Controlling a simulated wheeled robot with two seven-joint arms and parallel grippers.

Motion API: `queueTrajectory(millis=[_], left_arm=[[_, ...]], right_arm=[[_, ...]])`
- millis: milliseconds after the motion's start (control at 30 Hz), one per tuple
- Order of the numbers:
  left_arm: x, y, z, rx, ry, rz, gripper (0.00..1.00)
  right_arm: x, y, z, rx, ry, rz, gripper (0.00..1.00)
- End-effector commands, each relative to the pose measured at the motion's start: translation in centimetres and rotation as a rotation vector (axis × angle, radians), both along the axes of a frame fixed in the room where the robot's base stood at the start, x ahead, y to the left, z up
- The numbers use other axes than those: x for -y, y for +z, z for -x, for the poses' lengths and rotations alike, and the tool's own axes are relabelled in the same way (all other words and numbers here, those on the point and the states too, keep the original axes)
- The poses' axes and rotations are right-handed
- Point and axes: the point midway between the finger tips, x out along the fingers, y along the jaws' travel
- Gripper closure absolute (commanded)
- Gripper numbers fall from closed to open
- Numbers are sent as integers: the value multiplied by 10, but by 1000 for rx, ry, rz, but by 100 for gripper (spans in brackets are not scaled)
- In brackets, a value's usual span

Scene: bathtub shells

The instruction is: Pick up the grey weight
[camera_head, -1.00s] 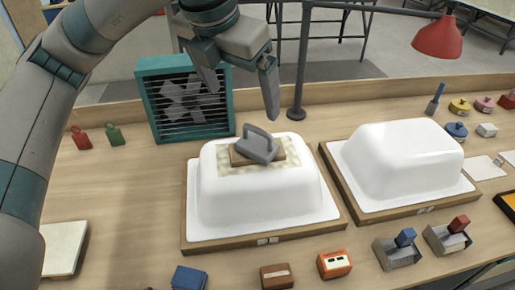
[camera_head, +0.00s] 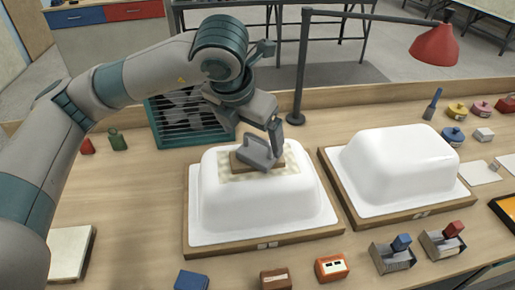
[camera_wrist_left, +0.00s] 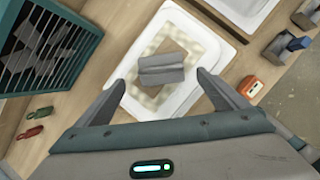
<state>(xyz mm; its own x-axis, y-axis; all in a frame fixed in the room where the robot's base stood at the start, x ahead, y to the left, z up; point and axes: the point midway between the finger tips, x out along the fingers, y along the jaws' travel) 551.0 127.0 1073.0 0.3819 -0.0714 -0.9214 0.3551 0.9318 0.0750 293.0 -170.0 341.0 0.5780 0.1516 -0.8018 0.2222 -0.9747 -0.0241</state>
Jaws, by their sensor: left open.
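The grey weight (camera_head: 258,154) has a raised handle and sits on a brown wooden block (camera_head: 237,164). The block rests on a mottled cream patch on top of the left white bathtub shell (camera_head: 255,208). My left gripper (camera_head: 258,138) is just above and beside the weight, pointing down. In the left wrist view the weight (camera_wrist_left: 161,69) lies ahead of and between the spread fingers of the gripper (camera_wrist_left: 160,82). The fingers are open, with a gap to the weight on both sides. My right gripper is in neither view.
A second white shell (camera_head: 400,160) stands on a wooden base to the right. A teal fan box (camera_head: 185,122) is behind my left arm. A red lamp (camera_head: 435,44) hangs back right. Small boxes (camera_head: 331,267) and staplers-like trays (camera_head: 394,257) line the front.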

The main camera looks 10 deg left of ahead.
Motion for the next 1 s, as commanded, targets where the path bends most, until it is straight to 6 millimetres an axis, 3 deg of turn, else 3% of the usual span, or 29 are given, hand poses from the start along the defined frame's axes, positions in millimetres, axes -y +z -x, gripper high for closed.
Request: queueTrajectory(millis=[667, 733, 1000], left_arm=[[2, -18, -7, -2, 0, -1, 8], [2, -25, -9, -4, 0, -1, 8], [4, -48, -17, -3, 1, -1, 8]], right_arm=[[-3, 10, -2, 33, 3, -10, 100], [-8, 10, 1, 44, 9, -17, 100], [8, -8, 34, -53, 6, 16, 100]])
